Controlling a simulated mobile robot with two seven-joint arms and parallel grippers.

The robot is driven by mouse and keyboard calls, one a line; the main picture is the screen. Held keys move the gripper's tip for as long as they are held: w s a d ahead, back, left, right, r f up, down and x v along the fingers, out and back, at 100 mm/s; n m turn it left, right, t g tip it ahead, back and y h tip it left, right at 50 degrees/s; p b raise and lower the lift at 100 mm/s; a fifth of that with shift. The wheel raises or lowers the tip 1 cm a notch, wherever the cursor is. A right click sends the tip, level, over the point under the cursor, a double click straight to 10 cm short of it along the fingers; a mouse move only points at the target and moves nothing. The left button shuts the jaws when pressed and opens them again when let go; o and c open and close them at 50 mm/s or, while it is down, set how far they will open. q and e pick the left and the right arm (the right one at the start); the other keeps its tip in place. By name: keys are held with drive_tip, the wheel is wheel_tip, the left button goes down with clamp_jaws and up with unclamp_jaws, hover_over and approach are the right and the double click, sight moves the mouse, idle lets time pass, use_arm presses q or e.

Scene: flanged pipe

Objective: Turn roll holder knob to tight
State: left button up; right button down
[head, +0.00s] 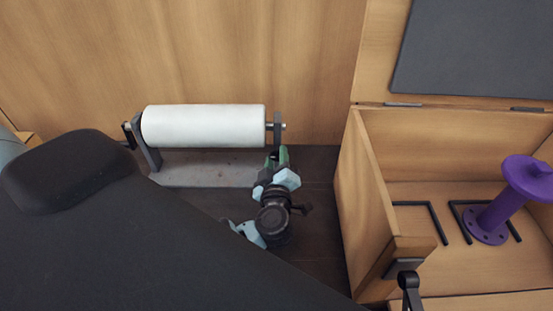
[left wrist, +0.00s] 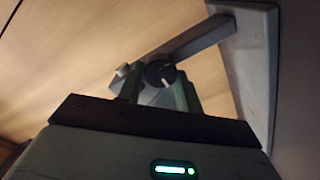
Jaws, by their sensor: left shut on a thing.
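The roll holder (head: 152,157) stands at the back against the wooden wall, carrying a white roll (head: 203,126) lying sideways. Its right upright (head: 277,131) has a small shaft end sticking out. My left gripper (head: 278,156) is at this right upright, its green fingers pointing at the holder's end. In the left wrist view, a round dark knob (left wrist: 160,73) with a light mark on its face sits between the two green fingers of the left gripper (left wrist: 160,88), which is shut on it. In the head view the fingers and wrist hide the knob. My right gripper is not in view.
An open wooden box (head: 364,200) stands to the right, its near wall close to my left arm. In it are a purple flanged pipe (head: 503,205) and black bent rods (head: 434,221). Dark floor (head: 310,170) is free between holder and box.

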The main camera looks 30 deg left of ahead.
use_arm(q)
drive_tip(key=o, duration=1)
